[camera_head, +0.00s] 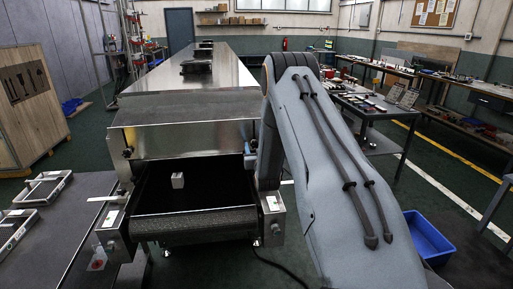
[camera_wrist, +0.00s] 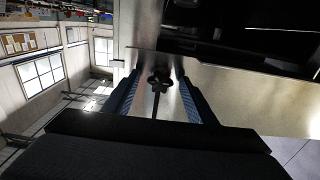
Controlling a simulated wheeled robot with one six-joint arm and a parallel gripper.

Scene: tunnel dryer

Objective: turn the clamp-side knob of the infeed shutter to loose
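The infeed shutter (camera_head: 189,138) is a metal plate across the mouth of the dryer. In the wrist view a black lobed knob (camera_wrist: 160,79) with a thin dark stem lies between my blue ribbed fingers. My gripper (camera_wrist: 160,75) is open, with one finger on each side of the knob and gaps showing. A dark knob (camera_head: 127,152) shows at the shutter's left end. No marking shows which is the clamp side.
A small pale block (camera_head: 178,180) sits on the dark infeed belt (camera_head: 205,195) below the shutter. A grey table (camera_head: 50,245) with metal frames stands at left. A blue bin (camera_head: 428,238) is on the floor at right, near a tool table (camera_head: 370,112).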

